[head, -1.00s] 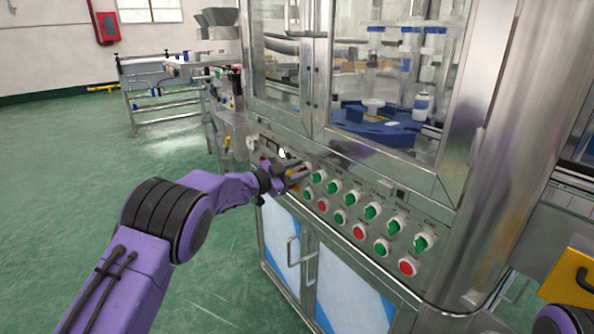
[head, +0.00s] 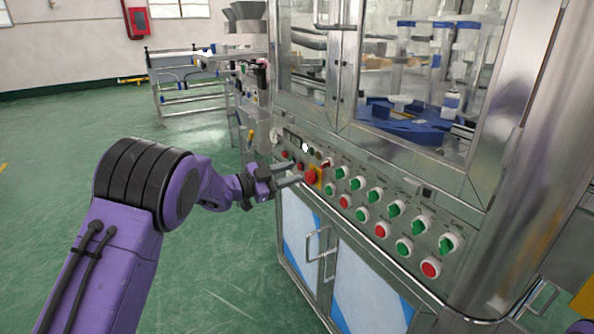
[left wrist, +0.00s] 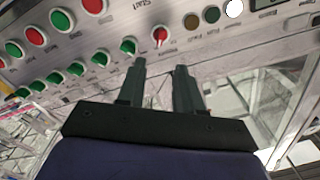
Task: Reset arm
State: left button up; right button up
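My left gripper (head: 294,174) is in front of the control panel (head: 335,205), at the panel's left part. Its two fingers are apart with nothing between them. The fingertips end just left of a red rotary knob on a yellow plate (head: 312,177); I cannot tell whether they touch anything. In the left wrist view, the gripper (left wrist: 158,66) has its two dark fingers spread and empty, pointing at the panel's rows of buttons and switches. A red-marked switch (left wrist: 159,35) lies beyond the gap between the fingertips. My right gripper is not in view.
The steel crimping machine (head: 500,190) with glass doors fills the right side. Its lower cabinet has protruding door handles (head: 318,245). A blue turntable (head: 410,120) sits behind the glass. A conveyor table (head: 190,85) stands at the back left. The green floor at left is clear.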

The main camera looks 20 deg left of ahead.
pick_arm(q)
jog(key=shift+w, duration=0.1)
jog(key=s+a+f+n+g+y+p, duration=0.1)
jog(key=s+a+f+n+y+p, duration=0.1)
jog(key=s+f+n+y, duration=0.7)
jog(key=s+a+f+n+y+p, duration=0.25)
jog(key=s+f+n, duration=0.4)
jog(key=f, duration=0.65)
jog(key=s+d+f+n+g+y+p, duration=0.1)
jog(key=s+f+g+p, duration=0.1)
jog(key=s, duration=0.8)
jog(key=s+f+n+g+y+p, duration=0.1)
jog(key=s+f+g, duration=0.3)
jog(key=s, duration=0.7)
jog(key=s+d+f+n+g+y+p, duration=0.1)
jog(key=s+f+n+g+p, duration=0.1)
jog(key=s, duration=0.9)
jog(key=shift+d+f+n+g+p, duration=0.3)
jog(key=shift+f+n+g, duration=0.25)
jog(key=shift+g, duration=0.45)
jog(key=shift+w+r, duration=0.1)
